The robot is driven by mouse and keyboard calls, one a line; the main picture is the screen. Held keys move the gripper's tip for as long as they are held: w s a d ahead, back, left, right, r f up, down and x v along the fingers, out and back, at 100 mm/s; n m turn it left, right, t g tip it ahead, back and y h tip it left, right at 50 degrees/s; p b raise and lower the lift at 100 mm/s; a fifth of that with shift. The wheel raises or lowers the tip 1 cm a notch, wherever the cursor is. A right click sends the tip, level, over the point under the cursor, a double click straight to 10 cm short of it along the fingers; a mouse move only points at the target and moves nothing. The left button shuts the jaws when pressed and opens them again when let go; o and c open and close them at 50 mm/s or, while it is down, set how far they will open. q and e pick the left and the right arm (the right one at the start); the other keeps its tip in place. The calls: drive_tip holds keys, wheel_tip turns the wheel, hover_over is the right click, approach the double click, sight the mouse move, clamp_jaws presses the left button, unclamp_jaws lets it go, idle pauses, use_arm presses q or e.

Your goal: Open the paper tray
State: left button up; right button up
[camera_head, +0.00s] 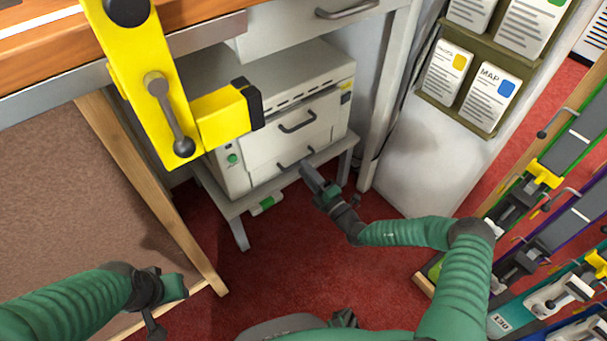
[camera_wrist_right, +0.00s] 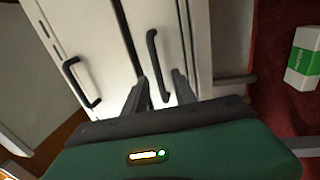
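The white printer-like machine (camera_head: 225,165) stands on a low stand under the bench. Its front has two panels with dark bar handles, an upper handle (camera_head: 297,122) and a lower handle (camera_head: 296,160). The lower front, seemingly the paper tray (camera_head: 270,171), looks closed flush. My right gripper (camera_head: 307,172) is at the lower handle's right end. In the right wrist view, its two fingers (camera_wrist_right: 161,78) are apart, with the lower handle (camera_wrist_right: 153,48) between them; contact cannot be told. The upper handle (camera_wrist_right: 80,82) lies left. My left gripper (camera_head: 174,287) is at lower left, away from the machine; its fingers are unclear.
A yellow clamp-like fixture (camera_head: 150,90) on the wooden bench (camera_head: 40,45) overhangs the machine's left side. A wooden leg (camera_head: 155,200) stands left. A green-and-white box (camera_wrist_right: 303,58) lies below the machine. Red floor in front is open.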

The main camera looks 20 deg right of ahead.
drive_tip(key=shift+x, duration=0.85)
drive_tip(key=shift+d, duration=0.1)
clamp_jaws()
drive_tip(key=shift+s+f, duration=0.1)
idle(0.6)
